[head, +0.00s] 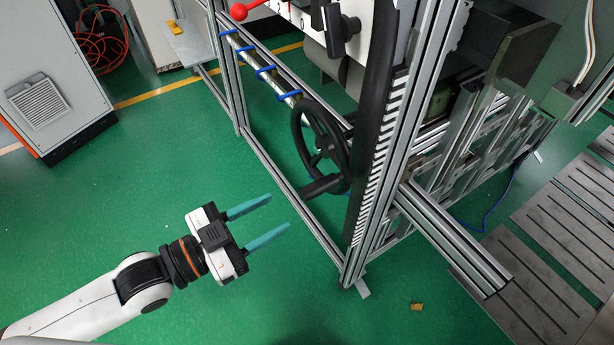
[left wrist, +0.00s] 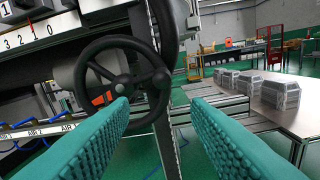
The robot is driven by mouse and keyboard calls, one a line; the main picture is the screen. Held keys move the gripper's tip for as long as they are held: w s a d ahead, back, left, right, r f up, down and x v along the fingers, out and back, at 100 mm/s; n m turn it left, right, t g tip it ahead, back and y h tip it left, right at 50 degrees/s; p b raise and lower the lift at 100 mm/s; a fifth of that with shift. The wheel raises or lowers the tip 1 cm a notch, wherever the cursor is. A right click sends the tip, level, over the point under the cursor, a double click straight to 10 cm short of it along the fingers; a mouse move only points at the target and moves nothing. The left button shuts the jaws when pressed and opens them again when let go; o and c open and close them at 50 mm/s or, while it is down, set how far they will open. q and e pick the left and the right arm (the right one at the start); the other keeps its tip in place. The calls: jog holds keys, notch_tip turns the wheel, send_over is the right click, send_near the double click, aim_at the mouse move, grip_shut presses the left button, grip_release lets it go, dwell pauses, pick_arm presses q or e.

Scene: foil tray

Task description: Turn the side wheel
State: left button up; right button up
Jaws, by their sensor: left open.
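The side wheel (head: 298,140) is a black handwheel with spokes, mounted on the side of the aluminium-framed machine in the head view. A black handle (head: 322,186) sticks out from its lower rim toward the left. My left gripper (head: 282,214) is open and empty, to the lower left of the wheel and apart from it. Its two teal fingers point toward the machine frame. In the left wrist view the wheel (left wrist: 92,48) stands ahead, above and left of the gap between the fingers (left wrist: 160,112). My right gripper does not show.
Aluminium posts (head: 372,185) rise just right of the wheel, and a lower rail (head: 285,183) runs along the floor. A grey cabinet (head: 65,85) stands at the left. The green floor (head: 150,150) around my arm is clear. A table with grey blocks (left wrist: 281,93) shows in the left wrist view.

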pick_arm(q)
jog(key=r, duration=0.2)
jog(key=p, duration=0.2)
send_near(342, 175)
jog(key=shift+h, duration=0.3)
jog(key=x, duration=0.4)
jog(key=f+x, duration=0.1)
jog(key=x, duration=0.1)
jog(key=shift+w+d, duration=0.15)
jog(key=shift+w, duration=0.35)
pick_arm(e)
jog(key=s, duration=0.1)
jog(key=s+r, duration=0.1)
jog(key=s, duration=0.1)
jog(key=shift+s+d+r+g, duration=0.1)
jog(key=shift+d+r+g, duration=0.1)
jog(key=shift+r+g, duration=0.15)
pick_arm(q)
grip_shut()
